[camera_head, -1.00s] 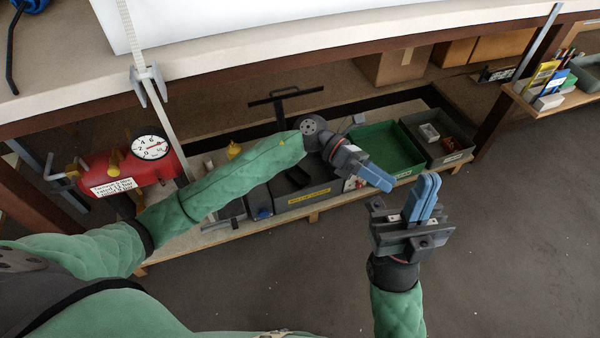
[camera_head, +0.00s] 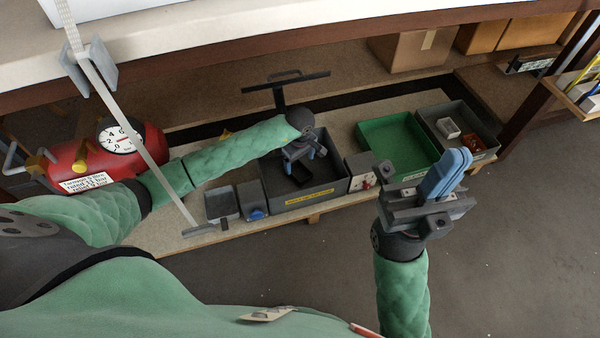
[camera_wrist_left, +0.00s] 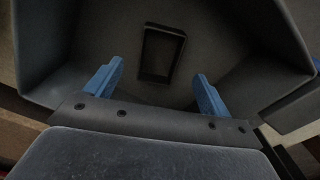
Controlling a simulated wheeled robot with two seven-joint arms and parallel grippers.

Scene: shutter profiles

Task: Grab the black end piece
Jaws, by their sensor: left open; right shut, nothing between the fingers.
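The black end piece (camera_wrist_left: 161,54) lies on the floor of a dark grey bin (camera_wrist_left: 225,38), seen in the left wrist view as a small dark rectangular frame. In the head view the end piece (camera_head: 302,173) shows just below my left gripper (camera_head: 302,153), inside the bin with the yellow label (camera_head: 310,197). My left gripper is open and points down into the bin; its blue fingers (camera_wrist_left: 155,85) are apart, with the piece beyond them. My right gripper (camera_head: 446,172) is shut and empty, raised over the floor at right.
A green tray (camera_head: 397,146) and a grey bin with small parts (camera_head: 458,128) stand to the right on the low shelf. A red tank with a gauge (camera_head: 92,158) is at left. The bench top (camera_head: 200,32) overhangs the shelf.

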